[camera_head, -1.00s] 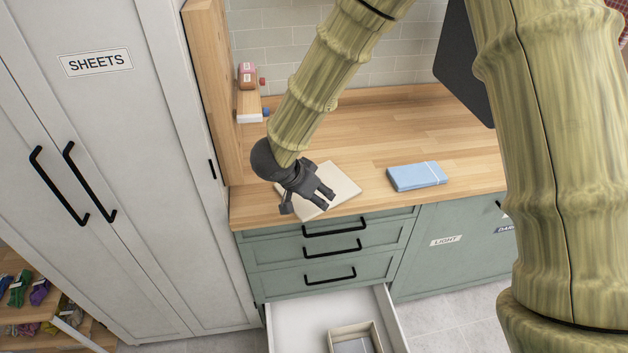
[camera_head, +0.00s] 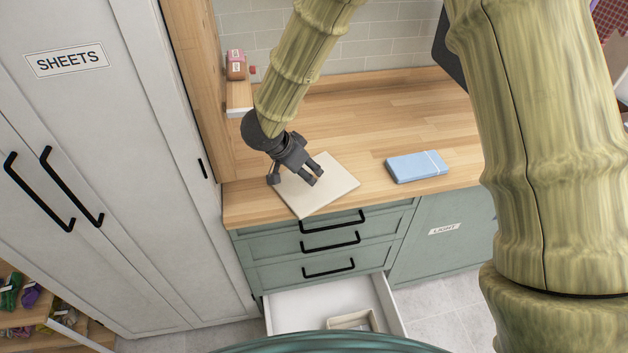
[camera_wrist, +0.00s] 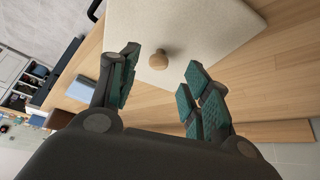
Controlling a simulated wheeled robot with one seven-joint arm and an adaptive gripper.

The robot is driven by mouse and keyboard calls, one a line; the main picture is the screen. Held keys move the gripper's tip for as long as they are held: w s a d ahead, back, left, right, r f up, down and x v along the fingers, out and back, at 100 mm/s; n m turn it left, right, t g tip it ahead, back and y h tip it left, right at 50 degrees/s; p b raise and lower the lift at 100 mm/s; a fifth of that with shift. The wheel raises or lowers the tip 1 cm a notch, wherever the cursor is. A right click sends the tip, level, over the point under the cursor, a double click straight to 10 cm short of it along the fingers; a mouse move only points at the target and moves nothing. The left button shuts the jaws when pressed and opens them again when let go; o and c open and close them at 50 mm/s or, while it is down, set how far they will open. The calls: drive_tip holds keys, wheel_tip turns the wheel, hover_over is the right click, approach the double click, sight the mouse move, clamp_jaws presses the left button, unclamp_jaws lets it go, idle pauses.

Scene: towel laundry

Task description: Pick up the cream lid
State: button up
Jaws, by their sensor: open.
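The cream lid (camera_head: 326,196) is a flat square panel lying on the wooden counter near its front edge. In the wrist view the lid (camera_wrist: 205,28) fills the upper middle, with a small round wooden knob (camera_wrist: 158,60) on its face. My gripper (camera_head: 314,173) is over the lid, its fingers spread and empty. In the wrist view the knob shows just beyond and between the two fingertips (camera_wrist: 160,76), with no finger touching it. My gripper hides part of the lid in the head view.
A blue folded item (camera_head: 416,166) lies on the counter (camera_head: 400,115) to the right. Below, a white drawer (camera_head: 300,308) stands open with a box (camera_head: 352,321) inside. A tall SHEETS cabinet (camera_head: 110,180) stands left, and a small shelf (camera_head: 238,97) is behind my arm.

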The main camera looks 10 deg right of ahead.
sight(314, 175)
drive_tip(key=shift+d+p+x, duration=0.2)
drive_tip(key=shift+p+x, duration=0.5)
drive_tip(key=shift+x, duration=1.55)
drive_tip(key=shift+r, duration=0.1)
clamp_jaws()
